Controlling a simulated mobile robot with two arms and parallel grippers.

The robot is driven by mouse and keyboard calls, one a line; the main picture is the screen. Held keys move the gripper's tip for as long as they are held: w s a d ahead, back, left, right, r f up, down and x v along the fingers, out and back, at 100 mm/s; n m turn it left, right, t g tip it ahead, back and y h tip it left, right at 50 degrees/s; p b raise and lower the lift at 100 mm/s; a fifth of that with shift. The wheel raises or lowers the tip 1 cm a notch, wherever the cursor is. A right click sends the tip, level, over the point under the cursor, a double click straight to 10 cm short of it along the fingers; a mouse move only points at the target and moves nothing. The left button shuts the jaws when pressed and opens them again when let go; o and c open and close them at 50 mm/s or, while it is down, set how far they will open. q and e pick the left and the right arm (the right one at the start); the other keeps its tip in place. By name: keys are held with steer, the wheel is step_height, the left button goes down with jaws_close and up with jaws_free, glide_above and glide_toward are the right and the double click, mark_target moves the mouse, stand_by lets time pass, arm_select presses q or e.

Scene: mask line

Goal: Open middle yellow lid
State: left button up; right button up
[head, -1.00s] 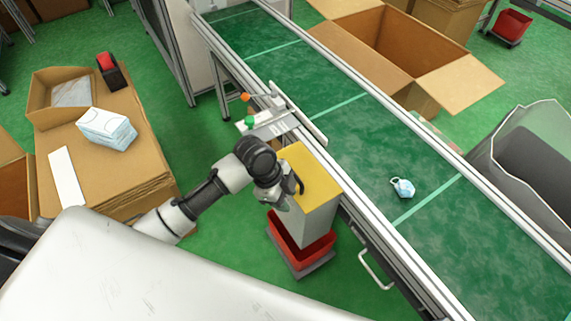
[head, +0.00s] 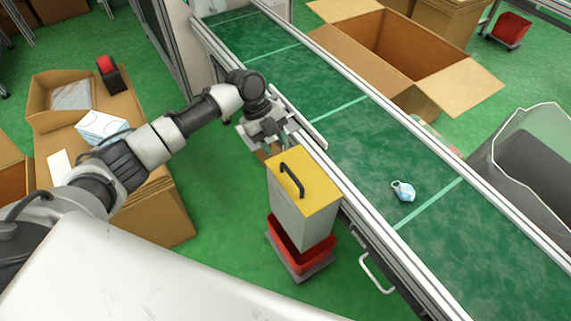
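The yellow lid (head: 318,187) lies flat and closed on top of a pale grey box (head: 295,218) beside the conveyor. A black bar handle (head: 290,180) stands on the lid, towards its left side. My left gripper (head: 275,143) is just beyond the lid's far edge, near the conveyor's side rail, apart from the handle. Its fingers point down and are small and partly hidden, so I cannot tell how far apart they are. I see nothing held in it. My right gripper is not in view.
A red bin (head: 287,243) stands below the grey box. The green conveyor (head: 345,140) carries a light blue mask item (head: 402,191). A white-and-blue box (head: 102,127) sits on cartons (head: 165,215) at left. An open carton (head: 355,45) stands beyond the belt.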

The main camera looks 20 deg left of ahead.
mark_target(287, 170)
arm_select(q)
steer(key=x, duration=0.8)
jaws_close()
